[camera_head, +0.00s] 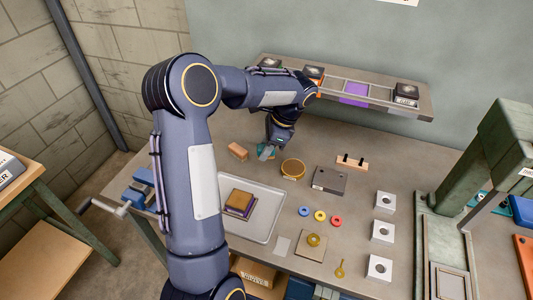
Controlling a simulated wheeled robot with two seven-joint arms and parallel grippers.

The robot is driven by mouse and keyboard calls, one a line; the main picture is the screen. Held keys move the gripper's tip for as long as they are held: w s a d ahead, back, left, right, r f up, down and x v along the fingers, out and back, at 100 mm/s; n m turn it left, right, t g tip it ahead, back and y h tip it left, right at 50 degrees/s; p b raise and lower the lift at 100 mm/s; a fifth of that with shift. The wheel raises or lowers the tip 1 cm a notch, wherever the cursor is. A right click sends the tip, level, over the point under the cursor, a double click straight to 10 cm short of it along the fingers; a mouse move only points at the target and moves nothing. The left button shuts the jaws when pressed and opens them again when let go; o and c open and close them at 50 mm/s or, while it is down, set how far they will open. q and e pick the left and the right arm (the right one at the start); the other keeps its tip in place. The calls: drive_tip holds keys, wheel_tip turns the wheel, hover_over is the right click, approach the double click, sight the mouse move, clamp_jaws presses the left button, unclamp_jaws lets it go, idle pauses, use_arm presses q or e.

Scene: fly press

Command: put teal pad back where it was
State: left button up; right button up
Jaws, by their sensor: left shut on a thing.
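My left arm comes in from the left and reaches down to the back middle of the bench. My left gripper (267,152) is low over the bench and shut on the teal pad (261,150). Only small teal parts show around the fingers, and the arm hides the rest. I cannot tell whether the pad touches the bench top. A raised shelf (425,107) at the back has framed places; a purple pad (354,91) lies in one and an orange piece (314,72) shows near its left part. My right gripper is not in view.
A grey tray (263,232) holds stacked brown and purple pieces. White blocks (382,232) stand at right, beside the green press (443,190).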

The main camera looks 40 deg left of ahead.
sight(261, 164)
use_arm(q)
drive_tip(key=f, duration=0.1)
drive_tip(key=w+a+f, duration=0.2)
drive_tip(key=f, duration=0.1)
drive_tip(key=shift+w+p, duration=0.25)
drive_tip(key=shift+p, duration=0.1)
drive_tip(key=shift+f, duration=1.4)
drive_tip(key=shift+f, duration=0.1)
drive_tip(key=o, duration=0.9)
drive_tip(key=shift+o, duration=0.2)
